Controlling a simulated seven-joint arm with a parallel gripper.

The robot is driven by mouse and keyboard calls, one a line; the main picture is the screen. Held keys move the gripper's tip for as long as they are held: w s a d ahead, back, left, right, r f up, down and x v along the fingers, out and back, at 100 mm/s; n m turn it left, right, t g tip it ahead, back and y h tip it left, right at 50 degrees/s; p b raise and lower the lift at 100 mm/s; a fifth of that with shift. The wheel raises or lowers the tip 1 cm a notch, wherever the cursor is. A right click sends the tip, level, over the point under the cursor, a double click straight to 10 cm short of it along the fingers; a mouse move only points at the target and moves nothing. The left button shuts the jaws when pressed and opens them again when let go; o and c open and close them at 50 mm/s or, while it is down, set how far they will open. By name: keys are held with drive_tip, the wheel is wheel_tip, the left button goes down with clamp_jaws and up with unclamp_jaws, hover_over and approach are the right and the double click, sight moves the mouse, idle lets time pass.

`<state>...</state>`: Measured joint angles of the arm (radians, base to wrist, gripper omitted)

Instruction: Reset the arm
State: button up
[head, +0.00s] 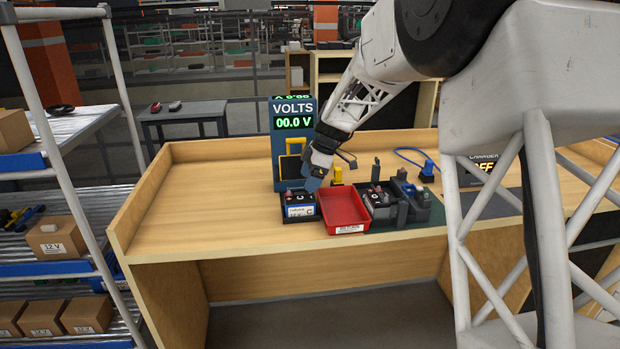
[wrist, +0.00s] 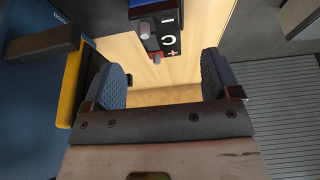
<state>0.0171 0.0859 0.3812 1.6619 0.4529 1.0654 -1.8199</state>
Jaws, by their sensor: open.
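My gripper (head: 320,180) is over the workbench, close to the front of the blue volt meter (head: 293,150). In the wrist view my two blue fingertips (wrist: 161,82) are spread wide with nothing between them. A battery marked C (head: 299,212) sits in a dark holder on the bench, just below my gripper. In the wrist view a battery top with two posts and minus and plus marks (wrist: 168,38) lies beyond the fingers, apart from them. The meter reads 00.0 V.
A red tray (head: 332,195) stands right of battery C, then another battery (head: 380,199) in a dark fixture. A charger panel (head: 485,175), partly hidden by my arm, is at the right. The bench's left part (head: 200,205) is clear. Shelves with boxes (head: 57,238) stand left.

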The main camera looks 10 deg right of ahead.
drive_tip(key=shift+s+r, duration=0.1)
drive_tip(key=s+d+r+m+h, duration=0.1)
drive_tip(key=s+r+m, duration=0.45)
drive_tip(key=s, duration=0.75)
drive_tip(key=s+d+m+t+h, duration=0.1)
drive_tip(key=s+m, duration=0.5)
drive_tip(key=s, duration=1.1)
drive_tip(key=s+d+m+t+h, duration=0.1)
drive_tip(key=s+m, duration=0.5)
drive_tip(key=s, duration=1.2)
drive_tip(key=d+h, duration=0.1)
drive_tip(key=d, duration=0.1)
drive_tip(key=shift+s+d+f+m+t+h, duration=0.15)
drive_tip(key=shift+d+f+m+t+h, duration=0.15)
drive_tip(key=shift+d+m, duration=0.1)
